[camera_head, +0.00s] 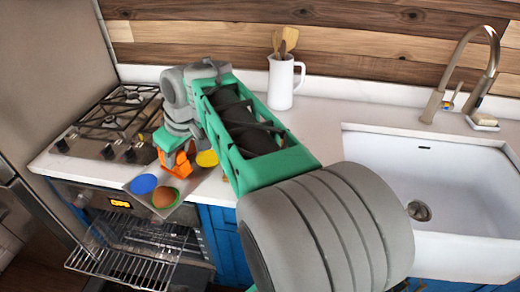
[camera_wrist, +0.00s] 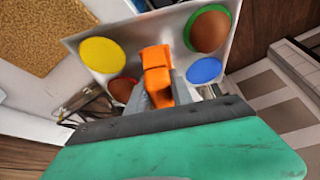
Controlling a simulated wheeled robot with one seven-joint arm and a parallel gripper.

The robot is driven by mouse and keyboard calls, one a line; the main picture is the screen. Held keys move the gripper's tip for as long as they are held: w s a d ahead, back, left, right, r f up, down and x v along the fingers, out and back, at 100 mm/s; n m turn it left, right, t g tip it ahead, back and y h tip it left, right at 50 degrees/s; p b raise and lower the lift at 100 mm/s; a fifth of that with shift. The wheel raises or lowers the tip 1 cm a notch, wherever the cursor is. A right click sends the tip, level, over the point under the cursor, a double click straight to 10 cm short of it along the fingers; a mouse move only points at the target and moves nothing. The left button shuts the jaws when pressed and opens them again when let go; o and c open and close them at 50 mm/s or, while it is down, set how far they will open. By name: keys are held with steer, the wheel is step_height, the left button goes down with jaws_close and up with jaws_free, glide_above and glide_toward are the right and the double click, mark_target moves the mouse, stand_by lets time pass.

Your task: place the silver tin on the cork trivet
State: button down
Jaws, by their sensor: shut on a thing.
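The silver tin (camera_head: 127,186) is a flat, pale, rectangular tin with several coloured round wells. In the wrist view it (camera_wrist: 166,32) shows yellow, green, blue and red rounds. The green one holds a brown thing; the red one is partly hidden. My gripper (camera_head: 178,161) has orange fingertips that overlap the tin's edge between the red and blue rounds. In the wrist view my gripper (camera_wrist: 157,72) is shut on this edge. The tin is by the counter's front edge; any gap beneath is unclear. The cork trivet (camera_wrist: 45,35) lies on the white counter beyond the tin; my arm appears to hide it in the head view.
A gas hob (camera_head: 115,120) is left of my gripper. The oven below is open with its wire rack (camera_head: 125,262) out. A white jug (camera_head: 281,82) with wooden utensils stands at the back. A white sink (camera_head: 430,190) with a tall tap (camera_head: 460,70) is at right.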

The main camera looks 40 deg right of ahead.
steer(key=s+d+r+n+y+p, duration=0.1)
steer(key=d+r+n, duration=0.15)
steer(key=d, duration=0.45)
steer(key=s+d+r+n+p, duration=0.2)
steer(key=d+r, duration=0.2)
steer(key=d, duration=0.3)
steer(key=shift+m+g, duration=0.25)
steer(key=shift+g, duration=0.05)
steer(key=d+f, duration=1.2)
steer(key=d, duration=0.1)
steer(key=shift+s+d+f+p, duration=0.2)
steer(key=shift+d+f+p, duration=0.1)
steer(key=shift+f+p, duration=0.1)
steer(key=shift+f, duration=0.4)
